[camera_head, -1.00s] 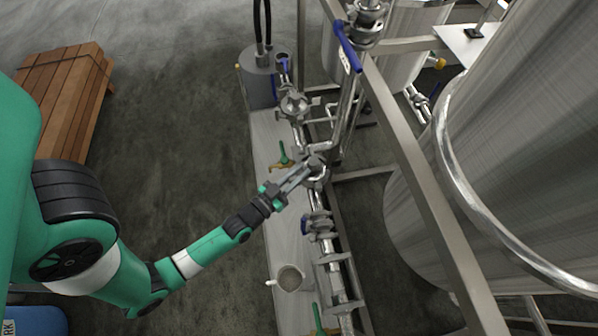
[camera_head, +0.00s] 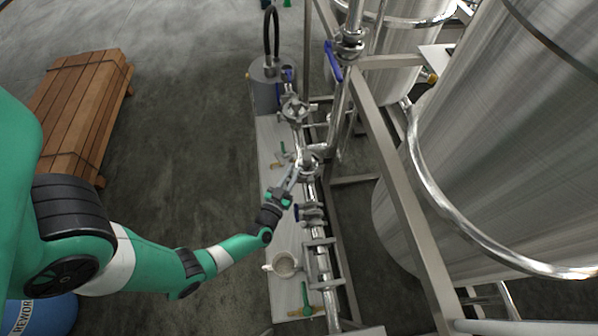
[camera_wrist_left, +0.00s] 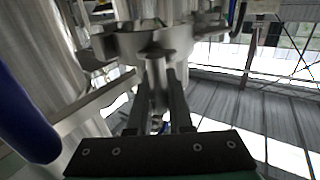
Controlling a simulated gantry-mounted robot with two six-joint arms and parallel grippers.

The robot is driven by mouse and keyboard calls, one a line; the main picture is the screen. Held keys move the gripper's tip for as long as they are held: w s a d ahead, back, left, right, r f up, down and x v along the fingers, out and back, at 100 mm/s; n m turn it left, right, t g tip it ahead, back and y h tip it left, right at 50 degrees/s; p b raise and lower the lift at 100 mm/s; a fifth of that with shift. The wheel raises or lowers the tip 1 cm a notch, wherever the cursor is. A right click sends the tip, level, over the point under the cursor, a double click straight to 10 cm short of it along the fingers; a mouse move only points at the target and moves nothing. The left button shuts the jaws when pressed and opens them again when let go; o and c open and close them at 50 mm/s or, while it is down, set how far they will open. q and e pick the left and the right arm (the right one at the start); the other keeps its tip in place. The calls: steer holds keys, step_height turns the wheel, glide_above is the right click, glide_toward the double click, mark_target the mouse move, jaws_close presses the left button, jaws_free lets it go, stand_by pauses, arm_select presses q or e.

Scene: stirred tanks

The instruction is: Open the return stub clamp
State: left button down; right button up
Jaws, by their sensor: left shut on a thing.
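The stub clamp (camera_head: 309,160) is a metal ring clamp on the pipe run above the pale bench. In the left wrist view the clamp (camera_wrist_left: 125,43) spans the top of the picture, blurred, with a T-shaped knob (camera_wrist_left: 155,52) at its near side. My left gripper (camera_head: 296,172) reaches it from the lower left. In the left wrist view its two narrow fingers (camera_wrist_left: 159,90) are shut on the knob. The exact contact at the fingertips is partly hidden, and I cannot tell whether the clamp is loose. My right gripper is not in view.
Pipes with blue-handled valves (camera_head: 334,62) run beside a steel frame (camera_head: 400,190) and large tanks (camera_head: 500,130). A grey canister (camera_head: 266,92) stands behind.

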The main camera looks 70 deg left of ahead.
arm_select(q)
steer(key=c, duration=0.8)
jaws_free()
steer(key=shift+a, duration=0.1)
steer(key=shift+c, duration=0.2)
steer(key=shift+s+d+r, duration=0.1)
steer(key=shift+s+d, duration=0.15)
steer(key=shift+d, duration=0.2)
steer(key=p+v, duration=0.2)
steer(key=v, duration=0.8)
steer(key=shift+s+d, duration=0.2)
steer(key=shift+s, duration=0.15)
